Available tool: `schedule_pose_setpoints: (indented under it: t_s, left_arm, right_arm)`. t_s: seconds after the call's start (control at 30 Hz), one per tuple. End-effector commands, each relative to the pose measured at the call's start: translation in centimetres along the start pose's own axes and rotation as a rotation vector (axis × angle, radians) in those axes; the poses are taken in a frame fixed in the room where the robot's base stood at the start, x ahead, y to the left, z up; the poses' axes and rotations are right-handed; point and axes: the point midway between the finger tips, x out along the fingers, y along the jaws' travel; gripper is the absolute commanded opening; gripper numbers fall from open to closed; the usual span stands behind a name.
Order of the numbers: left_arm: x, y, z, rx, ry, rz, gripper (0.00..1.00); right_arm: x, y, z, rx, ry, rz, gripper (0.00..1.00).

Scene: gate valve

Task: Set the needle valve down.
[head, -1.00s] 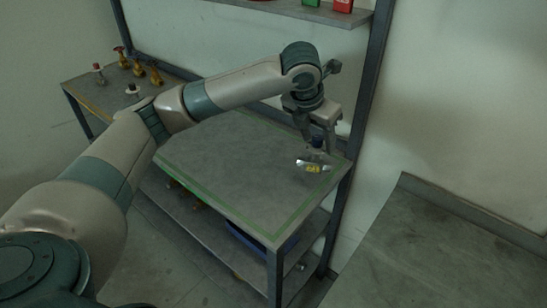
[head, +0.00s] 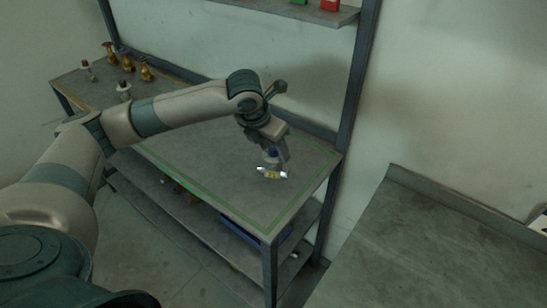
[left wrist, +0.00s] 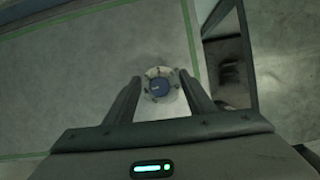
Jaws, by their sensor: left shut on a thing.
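The needle valve (head: 271,174) has a shiny metal body with a yellow part and a dark blue top. My left gripper (head: 272,157) is shut on it from above, over the grey bench top (head: 225,180) with a green border line. In the left wrist view the valve's round blue top (left wrist: 158,87) shows between the two fingers (left wrist: 157,100). Whether the valve's underside touches the bench or hangs just above it, I cannot tell. My right gripper is not in view.
Several brass and red-topped valves (head: 128,64) stand at the bench's far left. A shelf (head: 300,12) with green and red items is above. A blue bin (head: 240,235) sits on the lower shelf. Another grey bench (head: 430,250) is at right. The marked bench area is otherwise clear.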

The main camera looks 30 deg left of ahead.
Motion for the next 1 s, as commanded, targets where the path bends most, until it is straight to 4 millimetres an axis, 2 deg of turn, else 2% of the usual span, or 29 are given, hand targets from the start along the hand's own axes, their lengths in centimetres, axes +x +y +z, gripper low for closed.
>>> schedule_pose_setpoints:
  t_s: [0.33,0.73,0.77,0.8,0.83,1.0]
  left_arm:
    - [3.1,0.0,-1.3,0.0,0.0,0.0,0.0]
    - [3.5,0.0,-1.4,0.0,-0.001,0.0,0.0]
    - [3.7,0.0,-1.6,0.0,0.001,0.0,0.52]
    - [3.6,0.0,-1.5,0.0,0.001,0.0,0.61]
    - [3.6,0.0,-1.5,0.0,0.001,0.0,0.68]
    - [3.6,0.0,-1.5,0.0,0.001,0.0,0.68]
  right_arm:
    - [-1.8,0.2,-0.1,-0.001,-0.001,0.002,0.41]
    - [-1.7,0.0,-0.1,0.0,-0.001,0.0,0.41]
    - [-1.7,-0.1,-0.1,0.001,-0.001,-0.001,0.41]
    - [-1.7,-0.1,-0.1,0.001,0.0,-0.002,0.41]
    - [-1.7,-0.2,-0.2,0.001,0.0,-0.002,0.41]
    - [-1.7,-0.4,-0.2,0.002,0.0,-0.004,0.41]
